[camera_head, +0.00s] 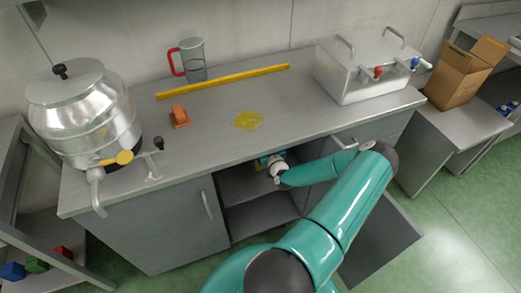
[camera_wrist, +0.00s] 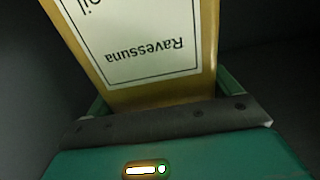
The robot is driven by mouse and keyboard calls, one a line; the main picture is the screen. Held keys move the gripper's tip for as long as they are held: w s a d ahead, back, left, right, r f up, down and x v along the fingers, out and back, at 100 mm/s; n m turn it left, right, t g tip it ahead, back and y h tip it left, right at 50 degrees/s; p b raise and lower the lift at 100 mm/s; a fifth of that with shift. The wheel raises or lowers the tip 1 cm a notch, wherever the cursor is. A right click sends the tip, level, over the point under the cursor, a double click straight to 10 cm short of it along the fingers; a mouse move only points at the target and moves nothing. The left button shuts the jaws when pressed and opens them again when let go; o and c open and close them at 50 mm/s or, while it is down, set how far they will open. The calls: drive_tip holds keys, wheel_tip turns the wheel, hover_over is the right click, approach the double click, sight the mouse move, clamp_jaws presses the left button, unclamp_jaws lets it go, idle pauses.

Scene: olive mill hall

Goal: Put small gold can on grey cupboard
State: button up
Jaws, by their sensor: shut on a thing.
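The small gold can (camera_wrist: 207,50) fills much of the wrist view, with a white label reading "Ravessuna" and "oil" upside down. My gripper (camera_wrist: 160,108) is shut on it, with a finger on either side. In the head view my gripper (camera_head: 266,162) is at the open front of the grey cupboard (camera_head: 165,235), just under the edge of its top. Only a small yellowish bit of the can shows there; my gripper and the counter edge hide the rest. The cupboard's right door stands open and its left door is shut.
On the cupboard's top are a steel drum with a tap (camera_head: 85,115), a grey jug with a red handle (camera_head: 193,60), a yellow bar (camera_head: 225,81), an orange block (camera_head: 180,116), a yellow spill (camera_head: 247,120) and a steel tank (camera_head: 358,72). The front middle of the top is clear.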

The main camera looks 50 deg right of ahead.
drive_tip(key=shift+w+f, duration=0.1)
drive_tip(key=shift+f, duration=2.45)
drive_tip(key=o, duration=1.8)
drive_tip(key=shift+f, duration=0.1)
drive_tip(key=v, duration=1.2)
